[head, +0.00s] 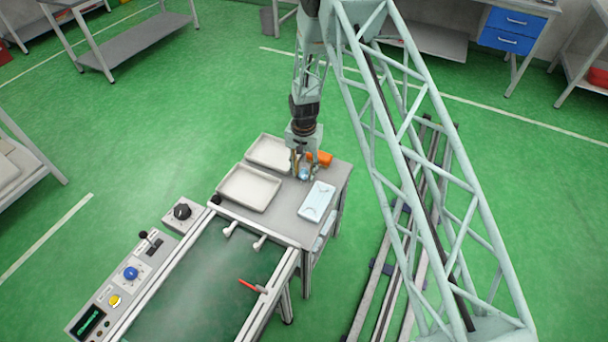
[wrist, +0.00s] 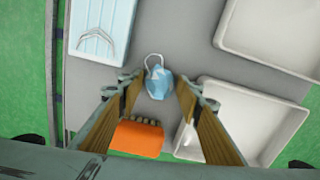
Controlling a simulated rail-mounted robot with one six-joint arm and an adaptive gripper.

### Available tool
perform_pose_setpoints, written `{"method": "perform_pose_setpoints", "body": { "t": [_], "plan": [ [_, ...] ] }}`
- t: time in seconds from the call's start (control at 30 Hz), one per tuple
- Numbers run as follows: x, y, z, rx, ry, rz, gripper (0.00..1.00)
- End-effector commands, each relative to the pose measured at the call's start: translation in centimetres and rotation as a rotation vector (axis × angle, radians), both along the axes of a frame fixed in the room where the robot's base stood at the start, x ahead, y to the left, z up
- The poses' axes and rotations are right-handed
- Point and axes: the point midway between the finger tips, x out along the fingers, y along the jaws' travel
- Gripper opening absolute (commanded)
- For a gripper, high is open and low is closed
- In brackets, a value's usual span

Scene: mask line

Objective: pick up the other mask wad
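A crumpled light-blue mask wad (wrist: 156,84) with a pale ear loop lies on the grey table top. It also shows small in the head view (head: 304,174), partly hidden by my gripper. My gripper (wrist: 158,90) points down over it, with its two tan-faced fingers spread, one on each side of the wad. Gaps show between the fingers and the wad, so nothing is held. No second wad is visible in either view.
Two pale empty trays (head: 249,188) (head: 270,152) stand left of my gripper in the head view. A light-blue flat mask stack (head: 317,201) lies at the right front. An orange brush (wrist: 138,138) lies close to my fingers. The conveyor (head: 200,290) is at the front.

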Motion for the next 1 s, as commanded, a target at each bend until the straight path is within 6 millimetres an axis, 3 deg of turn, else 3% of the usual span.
{"method": "perform_pose_setpoints", "body": {
  "t": [0.1,0.67,1.0],
  "plan": [
    [0.0,0.0,0.0,0.000,0.000,0.000,0.23],
    [0.0,0.0,0.3,0.000,0.000,0.000,0.22],
    [0.0,0.0,2.3,0.000,0.000,0.000,0.22]
  ]
}}
